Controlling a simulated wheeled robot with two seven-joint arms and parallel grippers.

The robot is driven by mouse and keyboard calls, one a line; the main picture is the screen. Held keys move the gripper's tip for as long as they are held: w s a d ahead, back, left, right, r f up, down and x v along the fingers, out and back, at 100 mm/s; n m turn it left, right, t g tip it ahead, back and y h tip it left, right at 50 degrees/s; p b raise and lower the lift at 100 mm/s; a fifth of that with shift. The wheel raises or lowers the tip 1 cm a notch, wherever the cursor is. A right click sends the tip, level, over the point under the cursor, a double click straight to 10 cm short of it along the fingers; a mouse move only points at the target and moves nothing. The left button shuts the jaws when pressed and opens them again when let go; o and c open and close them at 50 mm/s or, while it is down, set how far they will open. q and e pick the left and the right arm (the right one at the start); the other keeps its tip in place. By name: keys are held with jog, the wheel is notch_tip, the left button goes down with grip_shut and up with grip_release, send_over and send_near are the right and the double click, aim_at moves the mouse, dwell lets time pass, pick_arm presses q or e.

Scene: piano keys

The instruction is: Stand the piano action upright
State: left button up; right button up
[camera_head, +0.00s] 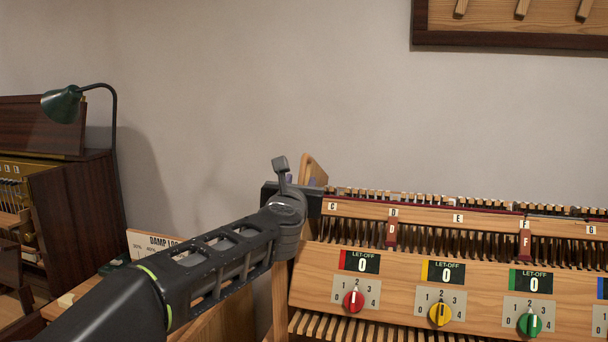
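The piano action (440,215) is a long wooden assembly with rows of dark and pale parts and a rail lettered C, D, E, F, G. It runs from the middle to the right edge above a sloping wooden panel. A wooden end piece with a rounded top (314,171) rises at its left end. My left gripper (281,170) is at this left end, close beside the end piece. Its fingertips are mostly hidden by its own body, so I cannot tell its opening or whether it touches the wood. My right gripper is out of view.
A green lamp (63,104) stands by a dark cabinet (82,205) at left. A wall-mounted frame (480,40) hangs at upper right.

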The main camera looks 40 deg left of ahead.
aim_at(303, 174)
pick_arm(q)
jog(key=p+x, duration=0.1)
jog(key=x, duration=0.6)
jog(key=shift+w+a+p, duration=0.1)
jog(key=shift+w+p, duration=0.05)
jog(key=shift+p, duration=0.2)
jog(key=shift+c, duration=0.5)
grip_shut()
